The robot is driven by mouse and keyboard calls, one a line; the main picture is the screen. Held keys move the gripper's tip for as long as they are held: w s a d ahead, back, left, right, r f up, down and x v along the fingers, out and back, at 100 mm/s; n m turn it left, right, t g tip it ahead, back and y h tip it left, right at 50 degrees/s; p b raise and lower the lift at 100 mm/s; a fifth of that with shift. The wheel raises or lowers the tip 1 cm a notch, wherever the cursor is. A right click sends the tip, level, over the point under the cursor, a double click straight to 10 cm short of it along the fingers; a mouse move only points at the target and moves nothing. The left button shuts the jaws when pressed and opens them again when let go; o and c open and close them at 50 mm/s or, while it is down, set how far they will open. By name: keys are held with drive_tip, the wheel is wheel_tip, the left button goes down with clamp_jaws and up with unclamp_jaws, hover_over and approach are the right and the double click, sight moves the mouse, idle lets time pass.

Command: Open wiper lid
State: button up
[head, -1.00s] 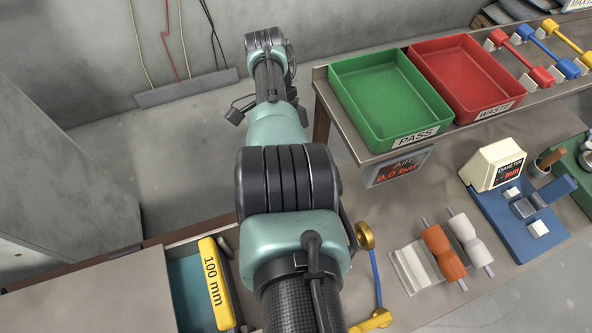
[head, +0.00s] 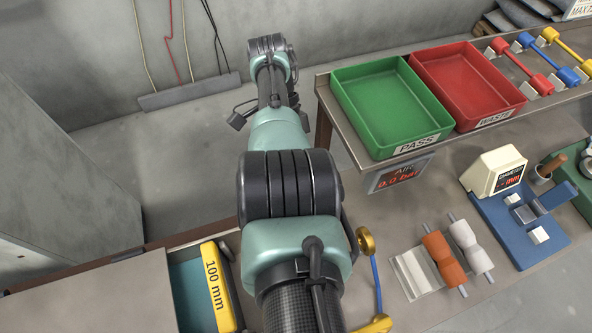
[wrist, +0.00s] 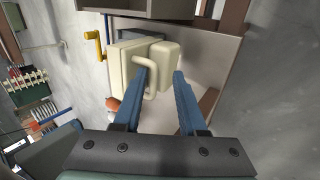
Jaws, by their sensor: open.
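In the wrist view a cream box-like unit (wrist: 122,62) with a second cream block (wrist: 165,54) and a looped cream handle (wrist: 152,64) lies ahead of my gripper (wrist: 163,73). It looks like the wiper with its lid, but I cannot tell for sure which part is the lid. My gripper is open, with two blue fingers pointing at the unit. The left finger overlaps the handle in the picture; whether it touches is unclear. The right finger is right of the handle. In the head view my arm hides the gripper and this unit.
Green PASS tray (head: 390,105) and red WASTE tray (head: 465,85) stand on a raised shelf. Below are an orange spool (head: 443,258), a white spool (head: 470,247) and a blue diameter gauge (head: 510,215). A yellow 100 mm block (head: 216,287) sits in a recess at lower left.

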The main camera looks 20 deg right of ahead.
wheel_tip(320, 180, up, 10)
drive_tip(key=p, duration=0.9)
drive_tip(key=shift+w+f, duration=0.1)
drive_tip(key=shift+f, duration=0.05)
drive_tip(key=shift+c, duration=0.2)
